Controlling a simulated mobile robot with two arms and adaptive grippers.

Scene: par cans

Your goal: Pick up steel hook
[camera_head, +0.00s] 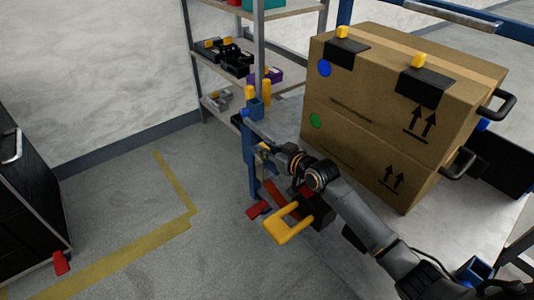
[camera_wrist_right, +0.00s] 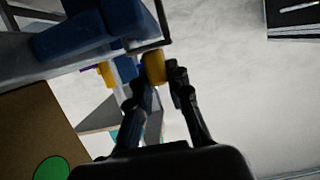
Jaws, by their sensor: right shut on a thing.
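My right gripper (camera_head: 266,152) is at the blue corner post of the cart, its arm coming in from the lower right. In the right wrist view, its two dark fingers (camera_wrist_right: 165,85) are closed on a small yellow piece (camera_wrist_right: 154,68). A thin dark grey bent bar (camera_wrist_right: 165,22) shows just above this piece; I take the two together as the steel hook, though the join is unclear. In the head view the hook is mostly hidden by the fingers. I cannot tell whether it still touches the post. My left gripper is out of view.
Cardboard boxes (camera_head: 400,110) stand on the cart deck (camera_head: 455,235), right of my gripper. The blue post (camera_head: 250,150) stands close by. A yellow U-shaped part (camera_head: 287,223) sits below my arm.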

